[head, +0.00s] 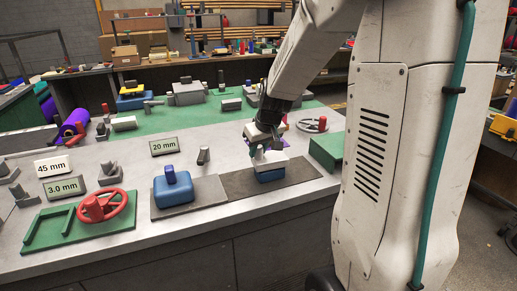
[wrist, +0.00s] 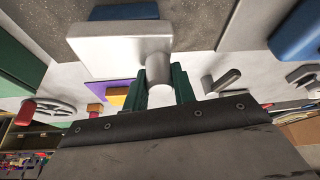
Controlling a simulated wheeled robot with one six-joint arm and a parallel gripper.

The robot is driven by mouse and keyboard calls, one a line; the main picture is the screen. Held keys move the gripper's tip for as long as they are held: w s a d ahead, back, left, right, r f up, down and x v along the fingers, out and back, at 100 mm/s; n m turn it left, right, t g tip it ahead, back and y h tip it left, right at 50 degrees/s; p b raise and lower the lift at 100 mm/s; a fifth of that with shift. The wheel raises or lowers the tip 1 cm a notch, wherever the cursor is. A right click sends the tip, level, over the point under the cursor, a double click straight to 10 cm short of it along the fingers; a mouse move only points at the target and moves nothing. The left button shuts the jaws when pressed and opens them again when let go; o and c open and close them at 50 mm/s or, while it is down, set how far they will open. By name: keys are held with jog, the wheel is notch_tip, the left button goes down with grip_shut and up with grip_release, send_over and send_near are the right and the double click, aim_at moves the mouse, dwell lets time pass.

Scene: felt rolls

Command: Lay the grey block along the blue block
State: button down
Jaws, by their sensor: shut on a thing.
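My gripper (head: 266,149) is shut on the round knob (wrist: 158,70) of the grey block (wrist: 110,44). Its dark green fingers (wrist: 162,88) stand on both sides of the knob in the wrist view. In the head view the pale grey block (head: 268,160) is over the blue block (head: 268,176), which stands on a dark grey mat (head: 240,186). The blue block also shows past the grey block in the wrist view (wrist: 124,11), running about the same way. Most of its top is hidden. I cannot tell whether the two blocks touch.
Another blue block (head: 168,193) with a knob stands on the neighbouring mat at left. A green plate with a red handwheel (head: 104,206) lies at front left. A green block (head: 326,150) stands close on the right. Number signs (head: 164,146) and small grey parts stand behind.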

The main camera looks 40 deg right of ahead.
jog(key=shift+f, duration=0.35)
jog(key=c, duration=1.1)
grip_release()
jog(key=shift+o, duration=0.2)
jog(key=shift+f, duration=0.1)
jog(key=v, duration=0.8)
jog(key=shift+f, duration=0.1)
